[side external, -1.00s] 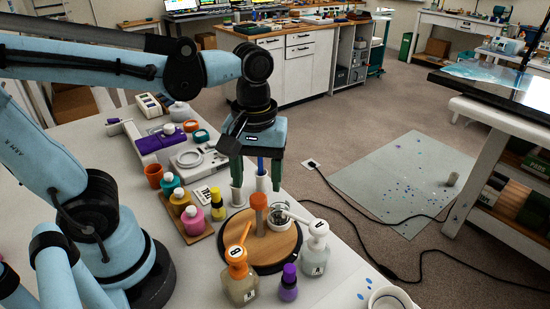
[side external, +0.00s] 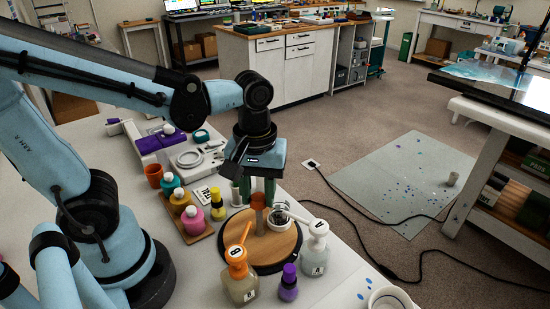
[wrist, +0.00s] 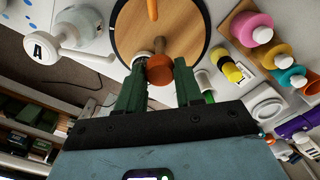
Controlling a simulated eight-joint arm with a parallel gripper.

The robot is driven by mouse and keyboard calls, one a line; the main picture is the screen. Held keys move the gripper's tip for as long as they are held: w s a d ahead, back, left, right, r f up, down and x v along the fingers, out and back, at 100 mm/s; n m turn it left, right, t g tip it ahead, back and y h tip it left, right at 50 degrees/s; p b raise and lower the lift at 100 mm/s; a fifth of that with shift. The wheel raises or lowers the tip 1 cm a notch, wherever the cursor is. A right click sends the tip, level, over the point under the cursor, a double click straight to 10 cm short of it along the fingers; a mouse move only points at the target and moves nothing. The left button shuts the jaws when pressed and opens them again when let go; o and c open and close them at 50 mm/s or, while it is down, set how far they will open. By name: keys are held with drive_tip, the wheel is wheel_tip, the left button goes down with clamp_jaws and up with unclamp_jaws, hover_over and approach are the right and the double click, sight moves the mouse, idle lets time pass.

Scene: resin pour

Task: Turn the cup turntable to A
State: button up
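The cup turntable (side external: 248,256) is a round wooden disc with a dark rim. An upright peg with an orange-brown knob (side external: 257,201) stands on it; the knob also shows in the wrist view (wrist: 160,70). A small clear cup (side external: 281,218) sits on the disc beside the peg, near the white pump's spout, mostly hidden by a finger in the wrist view. The white pump bottle A (side external: 316,250) and orange pump bottle B (side external: 238,270) stand at the disc's edge. My gripper (wrist: 160,75) is open, its green fingers either side of the knob; contact is unclear.
A wooden tray of colored bottles (side external: 200,230) stands left of the turntable, with a yellow bottle (side external: 217,205) between. A white mug (side external: 390,298) sits at the lower right. The table's right edge is close by.

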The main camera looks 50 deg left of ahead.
clamp_jaws()
drive_tip(key=shift+m, duration=7)
drive_tip(key=o, duration=0.6)
unclamp_jaws()
drive_tip(key=shift+o, duration=0.2)
wheel_tip(320, 180, up, 12)
